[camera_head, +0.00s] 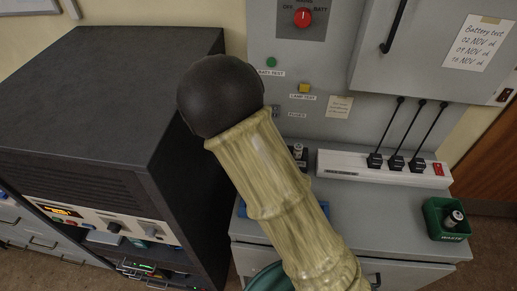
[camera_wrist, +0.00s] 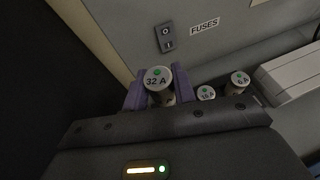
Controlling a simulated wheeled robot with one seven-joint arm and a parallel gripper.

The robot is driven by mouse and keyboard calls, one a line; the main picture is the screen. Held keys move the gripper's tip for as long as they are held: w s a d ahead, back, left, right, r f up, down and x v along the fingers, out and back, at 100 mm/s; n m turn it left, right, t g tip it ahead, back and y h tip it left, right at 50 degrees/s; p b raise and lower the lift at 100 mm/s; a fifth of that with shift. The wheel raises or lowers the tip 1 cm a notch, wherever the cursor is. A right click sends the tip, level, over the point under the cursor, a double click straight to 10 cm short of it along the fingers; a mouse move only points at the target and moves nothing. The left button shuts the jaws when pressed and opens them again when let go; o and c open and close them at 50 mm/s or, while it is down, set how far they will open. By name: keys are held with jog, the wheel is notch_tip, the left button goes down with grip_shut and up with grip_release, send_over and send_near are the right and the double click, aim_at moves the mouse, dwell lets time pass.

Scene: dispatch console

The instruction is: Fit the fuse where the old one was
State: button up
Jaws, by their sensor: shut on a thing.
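In the wrist view my gripper (camera_wrist: 158,92) has its two purple fingers closed on a pale cylindrical fuse marked 32 A (camera_wrist: 158,76), with a green dot on its end cap. The fuse's lower end is hidden, so I cannot tell whether it sits in a holder. Just to its right stand a fuse that seems marked 16 A (camera_wrist: 206,92) and one marked 6 A (camera_wrist: 240,79). A FUSES label (camera_wrist: 204,27) is on the panel behind. In the head view my arm hides the gripper and the held fuse.
In the head view a green waste bin (camera_head: 436,211) holding a dark cylinder (camera_head: 454,219) stands on the grey desk at the right. A white power strip (camera_head: 334,164) with black plugs lies along the panel. A dark cabinet (camera_head: 110,90) stands at the left. A red rotary switch (camera_head: 303,17) is above.

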jog(key=shift+f, duration=2.35)
jog(key=shift+w, duration=0.1)
jog(key=shift+f+p, duration=0.6)
jog(key=shift+f, duration=1.45)
jog(key=shift+f, duration=0.2)
jog(key=o, duration=1)
jog(key=shift+r, duration=0.15)
